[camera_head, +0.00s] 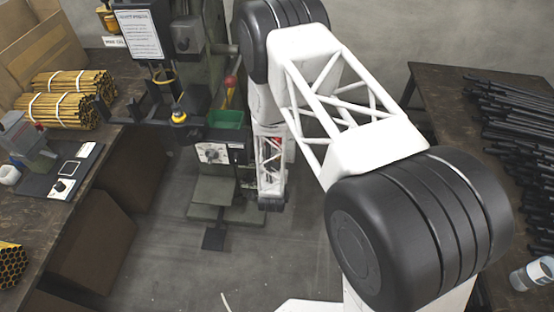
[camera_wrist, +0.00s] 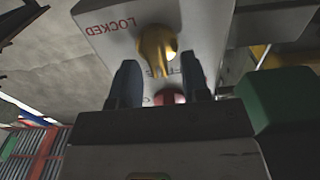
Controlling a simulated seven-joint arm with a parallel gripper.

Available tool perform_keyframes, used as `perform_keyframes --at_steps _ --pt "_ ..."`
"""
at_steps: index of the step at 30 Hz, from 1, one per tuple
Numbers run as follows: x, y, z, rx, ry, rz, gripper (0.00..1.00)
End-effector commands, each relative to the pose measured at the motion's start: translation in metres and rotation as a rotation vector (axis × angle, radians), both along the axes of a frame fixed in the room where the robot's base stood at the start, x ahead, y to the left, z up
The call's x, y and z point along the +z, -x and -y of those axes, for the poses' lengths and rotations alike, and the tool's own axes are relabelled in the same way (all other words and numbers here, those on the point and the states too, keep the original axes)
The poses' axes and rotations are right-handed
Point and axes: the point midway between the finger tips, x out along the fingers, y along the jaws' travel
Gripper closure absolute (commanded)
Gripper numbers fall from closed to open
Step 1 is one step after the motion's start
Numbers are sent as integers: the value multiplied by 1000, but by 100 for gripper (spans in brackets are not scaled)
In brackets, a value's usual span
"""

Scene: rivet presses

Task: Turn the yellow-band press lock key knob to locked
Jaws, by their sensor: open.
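In the wrist view, the yellow key knob (camera_wrist: 155,48) is mounted on a pale lock panel (camera_wrist: 100,40). The red word LOCKED stands to its upper left. The knob's long grip runs roughly up and down in the picture, not toward that word. My gripper (camera_wrist: 159,72) is open. Its two dark fingers stand on either side of the knob's lower end, with gaps visible; I cannot tell whether they reach around it. In the head view, the press (camera_head: 188,80) stands at the centre with a pale panel (camera_head: 212,153); the fingers cannot be made out there.
A red round part (camera_wrist: 172,96) lies between the fingers, below the knob. A green bin (camera_head: 226,119) sits on the press, close to the gripper's right in the wrist view. Benches with yellow rods (camera_head: 55,108) and black rods (camera_head: 510,110) flank the open floor.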

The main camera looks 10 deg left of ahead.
Motion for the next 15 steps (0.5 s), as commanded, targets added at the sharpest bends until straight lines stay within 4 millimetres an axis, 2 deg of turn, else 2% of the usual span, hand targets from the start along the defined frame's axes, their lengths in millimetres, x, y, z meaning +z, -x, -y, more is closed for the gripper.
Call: perform_keyframes --at_steps 11,12,15 --pt "0 -6 0 0 0 0 57" --pt "0 -5 0 0 0 0 59" --pt "0 -5 0 0 0 0 74"
